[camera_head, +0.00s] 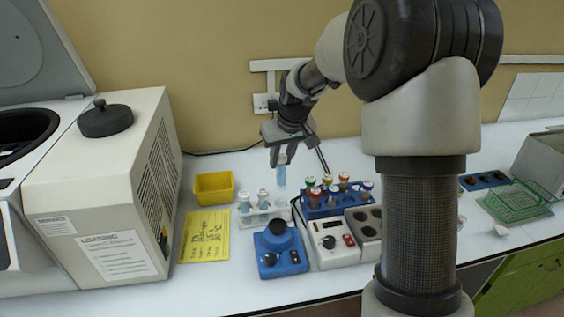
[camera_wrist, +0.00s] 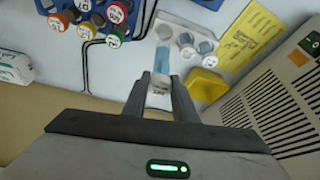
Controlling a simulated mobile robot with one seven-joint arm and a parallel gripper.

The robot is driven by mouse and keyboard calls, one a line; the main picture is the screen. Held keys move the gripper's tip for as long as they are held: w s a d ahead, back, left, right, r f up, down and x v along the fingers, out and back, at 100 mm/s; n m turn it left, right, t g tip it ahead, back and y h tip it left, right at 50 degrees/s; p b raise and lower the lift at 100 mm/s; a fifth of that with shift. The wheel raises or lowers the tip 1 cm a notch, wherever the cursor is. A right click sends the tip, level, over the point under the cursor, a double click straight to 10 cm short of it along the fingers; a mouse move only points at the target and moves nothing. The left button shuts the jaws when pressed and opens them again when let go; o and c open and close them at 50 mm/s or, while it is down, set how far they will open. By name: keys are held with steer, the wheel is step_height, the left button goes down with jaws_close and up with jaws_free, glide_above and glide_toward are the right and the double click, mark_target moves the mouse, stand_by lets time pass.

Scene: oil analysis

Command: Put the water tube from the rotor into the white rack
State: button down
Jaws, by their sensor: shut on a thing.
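My gripper (camera_head: 281,157) is shut on a clear tube with light blue liquid (camera_head: 281,177). The tube hangs roughly upright above the right part of the white rack (camera_head: 262,216). In the wrist view the tube (camera_wrist: 162,58) runs away from between my fingers (camera_wrist: 163,82). The white rack (camera_wrist: 178,24) lies beyond it and holds a few capped tubes (camera_wrist: 187,43). The tube's lower end looks apart from the rack, but the exact gap is hard to tell. The centrifuge opening (camera_head: 24,130) is at the far left; the rotor inside is not clearly visible.
A blue rack (camera_head: 322,212) with several colour-capped tubes stands right of the white rack. A blue mixer (camera_head: 281,262) stands in front. A black lid knob (camera_head: 105,119) sits on top.

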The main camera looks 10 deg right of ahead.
mark_target(281, 188)
steer(key=shift+f+b, duration=3.55)
steer(key=shift+f, duration=1.9)
steer(key=c, duration=1.4)
jaws_free()
steer(key=shift+o, duration=0.2)
